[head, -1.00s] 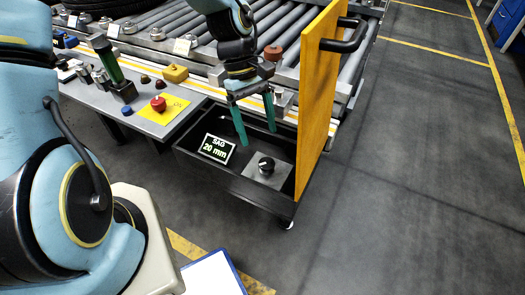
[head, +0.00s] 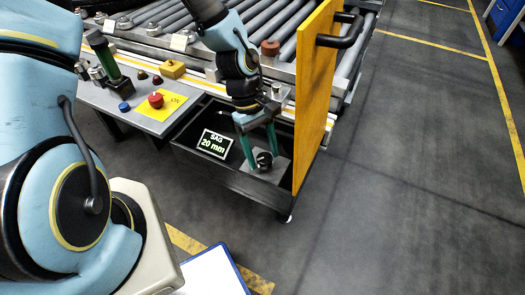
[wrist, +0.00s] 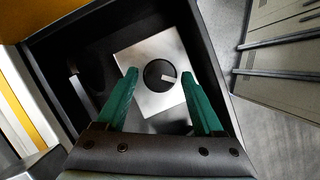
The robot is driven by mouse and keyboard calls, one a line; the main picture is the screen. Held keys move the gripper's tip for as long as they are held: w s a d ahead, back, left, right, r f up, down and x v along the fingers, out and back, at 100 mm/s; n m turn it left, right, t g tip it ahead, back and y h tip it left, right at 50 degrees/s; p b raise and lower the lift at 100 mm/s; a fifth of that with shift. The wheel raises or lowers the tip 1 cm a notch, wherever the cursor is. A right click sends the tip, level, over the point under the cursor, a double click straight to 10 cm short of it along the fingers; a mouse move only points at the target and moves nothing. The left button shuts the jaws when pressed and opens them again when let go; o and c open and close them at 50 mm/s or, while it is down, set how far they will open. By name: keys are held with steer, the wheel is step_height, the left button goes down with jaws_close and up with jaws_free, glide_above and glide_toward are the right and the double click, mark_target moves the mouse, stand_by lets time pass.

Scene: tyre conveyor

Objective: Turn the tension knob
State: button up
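The tension knob (head: 264,160) is a round black knob with a light pointer mark. It sits on a square silver plate (head: 272,173) inside the open black drawer. In the wrist view the knob (wrist: 160,75) shows in full, its light mark towards the right. My gripper (head: 263,160) points down into the drawer with its green fingers on either side of the knob. In the wrist view the fingers are apart, with gaps to the knob on both sides. A display (head: 214,144) in the drawer reads "SAG 20 mm".
The drawer's tall yellow front panel (head: 317,90) with a black handle (head: 342,32) stands just right of my gripper. A control panel with a red button (head: 156,99) lies left of the drawer. Conveyor rollers (head: 284,22) are behind. The floor at right is clear.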

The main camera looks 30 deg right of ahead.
jaws_close()
stand_by(0.3)
steer(key=m+y, duration=0.1)
steer(key=m, duration=0.3)
steer(key=shift+d+m+y+p, duration=0.2)
steer(key=shift+m+y+p, duration=0.1)
steer(key=shift+y+p, duration=0.1)
steer(key=m+t+y, duration=0.1)
steer(key=m, duration=0.2)
steer(key=shift+d+m, duration=0.15)
steer(key=shift+m, duration=0.15)
steer(key=m, duration=0.2)
steer(key=m+t+y, duration=0.1)
steer(key=m, duration=0.1)
steer(key=shift+s+d, duration=0.15)
steer(key=shift+s, duration=0.05)
steer(key=shift+s+m+t+y+b, duration=0.1)
steer(key=shift+m+t+y+b, duration=0.45)
steer(key=shift+m, duration=1.15)
steer(key=shift+t, duration=0.25)
